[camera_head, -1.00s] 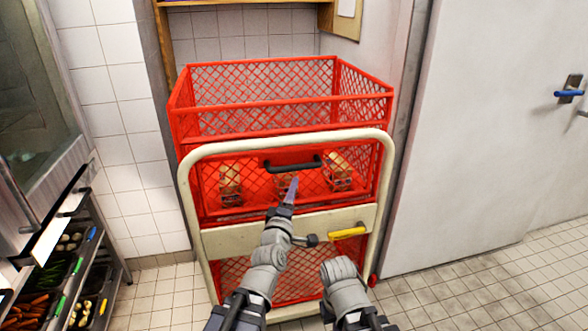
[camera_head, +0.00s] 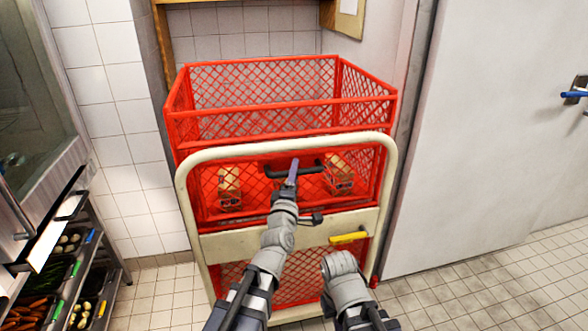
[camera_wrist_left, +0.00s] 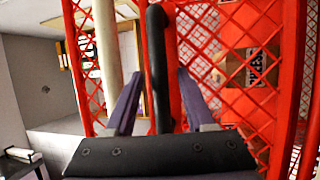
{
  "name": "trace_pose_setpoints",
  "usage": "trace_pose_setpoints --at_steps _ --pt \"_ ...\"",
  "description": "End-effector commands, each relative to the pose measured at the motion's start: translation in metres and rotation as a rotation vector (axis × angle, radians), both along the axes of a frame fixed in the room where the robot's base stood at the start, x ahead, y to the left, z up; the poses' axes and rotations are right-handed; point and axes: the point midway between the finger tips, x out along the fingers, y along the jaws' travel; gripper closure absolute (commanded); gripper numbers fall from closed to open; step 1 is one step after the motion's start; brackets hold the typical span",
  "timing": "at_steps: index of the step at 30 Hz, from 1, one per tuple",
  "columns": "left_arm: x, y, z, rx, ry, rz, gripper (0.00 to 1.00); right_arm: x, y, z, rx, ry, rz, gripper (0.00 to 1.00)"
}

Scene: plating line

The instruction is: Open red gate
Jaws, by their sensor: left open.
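The red mesh gate (camera_head: 260,185) is the front of a red mesh cage and stands closed inside a cream tubular frame. Its black bar handle (camera_head: 309,169) is at the upper middle of the gate. My left gripper (camera_head: 293,166) is at the handle. In the left wrist view the black handle (camera_wrist_left: 158,70) runs between the two open fingers of my left gripper (camera_wrist_left: 157,85), with a gap seen on each side. My right arm shows at the bottom, but its gripper is not clearly seen.
Small packages (camera_head: 229,188) sit behind the gate mesh. A yellow lever (camera_head: 348,238) is on the cream crossbar (camera_head: 330,222) below. A rack with vegetable trays (camera_head: 60,265) stands at left, and a white door (camera_head: 490,130) with a blue handle (camera_head: 574,94) at right. Tiled floor is free at lower right.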

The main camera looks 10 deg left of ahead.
Motion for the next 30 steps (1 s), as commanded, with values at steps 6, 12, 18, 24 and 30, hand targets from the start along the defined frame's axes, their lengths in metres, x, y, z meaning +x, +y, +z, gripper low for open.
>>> trace_pose_setpoints --at_steps 6,12,18,24,30 --pt "0.005 -0.0008 0.0008 0.0 0.0 0.0 0.45 0.0001 0.0 0.0009 0.0 0.0 0.0 1.0" --pt "0.0048 -0.0008 0.0008 0.0 0.0 0.0 0.57 0.0002 0.0001 0.0008 0.0 0.0 0.0 1.0" --pt "0.0048 -0.0009 0.0008 0.0 0.0 -0.001 0.79 0.0002 0.0001 0.0009 0.0 0.0 0.0 1.0" --pt "0.0047 -0.0008 0.0007 0.0 0.001 -0.001 1.0 0.0002 0.0001 0.0008 0.0 0.0 0.0 1.0" --pt "0.0046 -0.0008 0.0007 0.0 0.001 -0.001 1.0 0.0002 0.0001 0.0008 0.0 0.0 0.0 1.0"
